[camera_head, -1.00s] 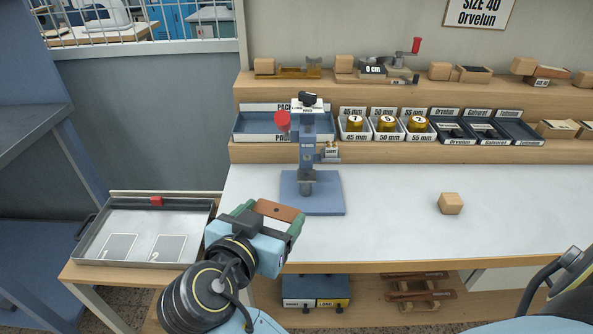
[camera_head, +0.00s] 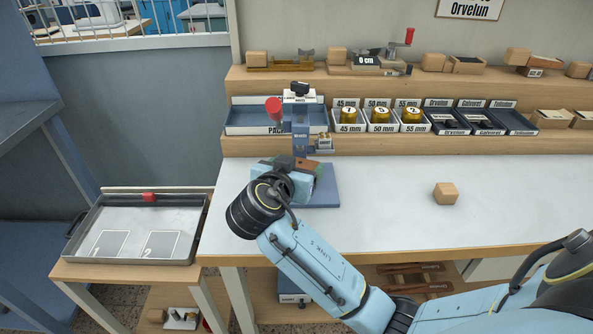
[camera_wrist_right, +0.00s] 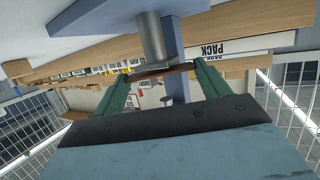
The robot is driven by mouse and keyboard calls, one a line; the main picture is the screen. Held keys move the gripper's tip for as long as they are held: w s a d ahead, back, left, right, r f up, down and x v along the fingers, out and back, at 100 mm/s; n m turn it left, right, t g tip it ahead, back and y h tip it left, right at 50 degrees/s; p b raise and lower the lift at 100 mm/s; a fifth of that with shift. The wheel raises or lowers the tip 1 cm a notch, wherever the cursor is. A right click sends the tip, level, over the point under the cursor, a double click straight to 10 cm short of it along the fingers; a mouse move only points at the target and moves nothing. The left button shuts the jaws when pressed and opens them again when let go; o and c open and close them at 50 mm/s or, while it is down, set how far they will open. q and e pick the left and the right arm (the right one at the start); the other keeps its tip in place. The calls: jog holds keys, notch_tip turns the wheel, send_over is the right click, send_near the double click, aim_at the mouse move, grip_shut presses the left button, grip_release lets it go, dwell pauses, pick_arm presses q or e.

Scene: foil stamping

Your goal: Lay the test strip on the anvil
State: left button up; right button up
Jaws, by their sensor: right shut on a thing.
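My right gripper (camera_head: 307,168) is at the blue hand press (camera_head: 301,135), low in front of its post. It is shut on the brown test strip (camera_wrist_right: 160,71), which spans between the two green fingers in the right wrist view. A small brown part of the strip also shows in the head view. In the wrist view the press's grey cylinder (camera_wrist_right: 151,38) is close to the strip; I cannot tell whether they touch. The anvil above the blue base plate (camera_head: 325,194) is hidden behind my gripper in the head view. My left gripper is not in view.
A grey tray (camera_head: 190,253) with two numbered outlines stands at the left. A wooden block (camera_head: 446,193) sits on the white bench (camera_head: 390,218), which is otherwise clear in front. Bins and gold cylinders line the shelf (camera_head: 400,145) behind the press.

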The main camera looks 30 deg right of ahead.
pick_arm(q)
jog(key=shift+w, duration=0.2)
pick_arm(e)
jog(key=shift+f, duration=0.25)
jog(key=o, duration=0.5)
jog(key=shift+f, duration=0.1)
jog(key=o, duration=0.4)
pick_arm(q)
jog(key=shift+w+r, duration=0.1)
pick_arm(e)
jog(key=shift+o, duration=0.2)
pick_arm(q)
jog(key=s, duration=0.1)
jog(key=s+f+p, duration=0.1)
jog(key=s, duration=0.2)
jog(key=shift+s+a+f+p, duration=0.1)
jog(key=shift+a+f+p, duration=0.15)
jog(key=shift+p, duration=0.05)
pick_arm(e)
jog(key=v, duration=1.2)
